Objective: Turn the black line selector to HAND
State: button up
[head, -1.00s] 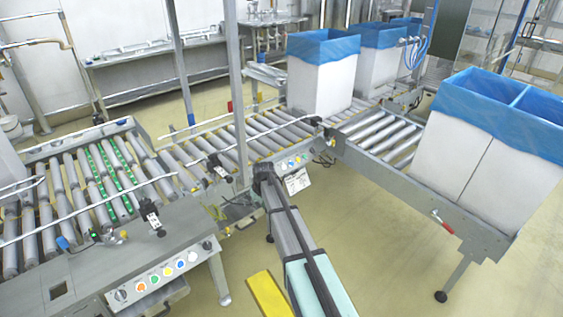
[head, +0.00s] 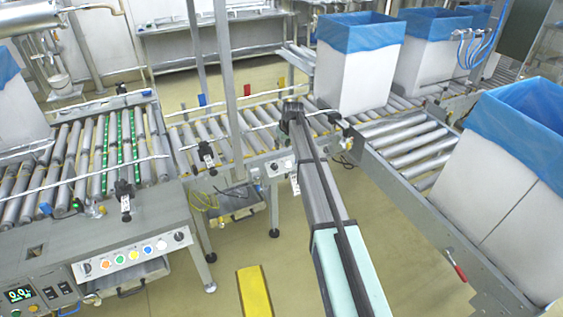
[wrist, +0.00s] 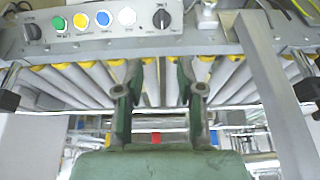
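A grey control panel (wrist: 95,32) spans the top of the wrist view, with green, yellow, blue and white buttons. A black selector knob (wrist: 162,19) with a light pointer mark is at its right end, and another dark knob (wrist: 33,30) is at its left end. The labels are too small to read. My gripper (wrist: 160,88) is below the panel in that picture, fingers apart and empty, touching neither knob.
Roller conveyors (head: 410,150) and blue-lined white boxes (head: 352,75) surround the arm. A metal post (wrist: 270,80) stands right of the gripper in the wrist view.

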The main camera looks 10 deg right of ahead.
aim_at(275, 164)
jog(key=p+x, duration=0.1)
jog(key=x, duration=0.7)
jog(key=p+x, duration=0.2)
jog(key=x, duration=0.7)
jog(key=shift+s+a+f, duration=0.1)
jog(key=shift+a+f, duration=0.05)
jog(key=shift+a, duration=0.1)
jog(key=shift+c, duration=0.3)
grip_shut()
